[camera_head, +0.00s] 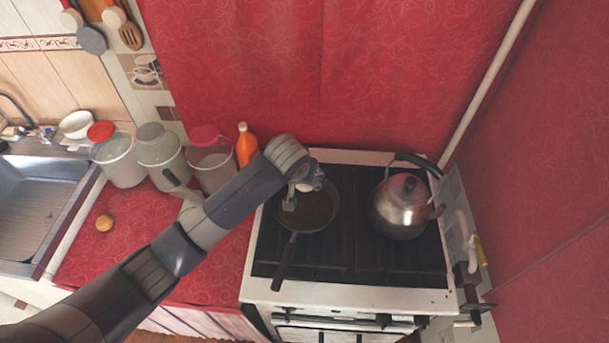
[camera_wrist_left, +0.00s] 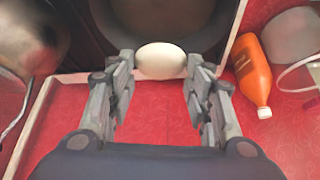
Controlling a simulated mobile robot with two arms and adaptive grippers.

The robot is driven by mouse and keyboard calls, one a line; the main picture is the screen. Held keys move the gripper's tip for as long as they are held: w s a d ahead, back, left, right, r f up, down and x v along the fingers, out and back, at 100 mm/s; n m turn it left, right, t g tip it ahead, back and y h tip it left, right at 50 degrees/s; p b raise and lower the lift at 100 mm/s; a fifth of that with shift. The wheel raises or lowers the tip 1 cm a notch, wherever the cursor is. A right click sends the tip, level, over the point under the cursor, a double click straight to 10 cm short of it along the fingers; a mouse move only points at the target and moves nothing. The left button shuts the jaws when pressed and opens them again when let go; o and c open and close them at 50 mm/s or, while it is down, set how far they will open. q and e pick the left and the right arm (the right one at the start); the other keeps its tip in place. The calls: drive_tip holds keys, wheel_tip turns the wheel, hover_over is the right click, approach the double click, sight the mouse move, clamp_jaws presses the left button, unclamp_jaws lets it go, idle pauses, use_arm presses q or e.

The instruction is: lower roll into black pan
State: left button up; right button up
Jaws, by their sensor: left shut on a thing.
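The roll (camera_wrist_left: 161,60) is a pale, smooth oval between the fingertips of my left gripper (camera_wrist_left: 162,68) in the left wrist view. My left gripper (camera_head: 300,195) is shut on it and is over the black pan (camera_head: 318,213) in the head view. The pan stands on the left side of the stove, its handle toward the front. In the left wrist view the pan (camera_wrist_left: 125,25) is behind the roll. My gripper and wrist hide part of the pan, and the height of the roll above it is hard to tell. My right gripper is not in view.
A steel kettle (camera_head: 402,207) stands right of the pan on the stove (camera_head: 350,270). An orange bottle (camera_head: 246,146) and several lidded jars (camera_head: 160,153) line the counter's back. A small brown round thing (camera_head: 104,222) lies on the red counter (camera_head: 130,250). A sink (camera_head: 35,205) is far left.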

use_arm(q)
drive_tip(key=shift+f+b, duration=1.3)
drive_tip(key=shift+f, duration=1.95)
drive_tip(key=shift+f+b, duration=1.35)
drive_tip(key=shift+f, duration=1.15)
drive_tip(key=o, duration=1.2)
